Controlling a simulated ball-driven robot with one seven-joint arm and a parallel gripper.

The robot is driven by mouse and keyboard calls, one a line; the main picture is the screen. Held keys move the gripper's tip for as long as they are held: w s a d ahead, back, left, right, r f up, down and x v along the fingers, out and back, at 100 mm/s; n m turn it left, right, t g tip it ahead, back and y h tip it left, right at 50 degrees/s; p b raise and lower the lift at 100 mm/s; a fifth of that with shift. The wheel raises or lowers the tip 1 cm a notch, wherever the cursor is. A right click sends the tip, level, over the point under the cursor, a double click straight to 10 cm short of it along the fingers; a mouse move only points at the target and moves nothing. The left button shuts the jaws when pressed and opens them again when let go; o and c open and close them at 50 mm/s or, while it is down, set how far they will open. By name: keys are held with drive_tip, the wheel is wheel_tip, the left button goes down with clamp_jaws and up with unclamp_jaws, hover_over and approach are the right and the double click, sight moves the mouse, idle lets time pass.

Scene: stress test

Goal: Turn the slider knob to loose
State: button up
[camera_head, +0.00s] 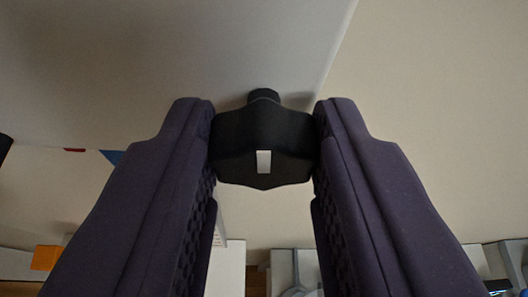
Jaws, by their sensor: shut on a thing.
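The slider knob (232,150) is black with a flared, wing-like shape and a small white mark on its face. It sits on a short black stem against a pale grey panel (180,50). The white mark is close to vertical in the picture. My gripper (264,148) has two dark purple padded fingers, one on each side of the knob. Both fingertips touch the knob's sides and are shut on it. No lettering for loose shows around the knob.
A beige wall (440,120) lies to the right of the panel's edge. Below are an orange block (45,258), a white box-like surface (229,270) and grey items (292,275), partly hidden by my fingers. A small blue shape (113,157) shows at left.

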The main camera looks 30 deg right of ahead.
drive_tip(key=f+n+h+b, duration=0.1)
drive_tip(key=n+b, duration=0.1)
drive_tip(key=b, duration=0.5)
drive_tip(key=shift+a+h, duration=0.15)
drive_tip(key=shift+h, duration=0.15)
drive_tip(key=n+h+b, duration=0.2)
drive_tip(key=n+b, duration=0.1)
drive_tip(key=b, duration=0.4)
drive_tip(key=shift+a+b, duration=0.15)
drive_tip(key=shift+b, duration=0.25)
drive_tip(key=n+h+b, duration=0.1)
drive_tip(key=n+b, duration=0.2)
drive_tip(key=b, duration=0.2)
drive_tip(key=shift+w+a+f+n+h+b, duration=0.1)
drive_tip(key=shift+n+h+b, duration=0.2)
drive_tip(key=shift+n+h, duration=0.1)
drive_tip(key=n+t+h+b, duration=0.1)
drive_tip(key=n+b, duration=0.2)
drive_tip(key=shift+b, duration=0.3)
drive_tip(key=shift+n+t+b, duration=0.3)
drive_tip(key=shift+n+b, duration=0.1)
drive_tip(key=shift+r, duration=0.2)
drive_tip(key=o, duration=1)
drive_tip(key=shift+o, duration=0.2)
drive_tip(key=shift+h, duration=0.3)
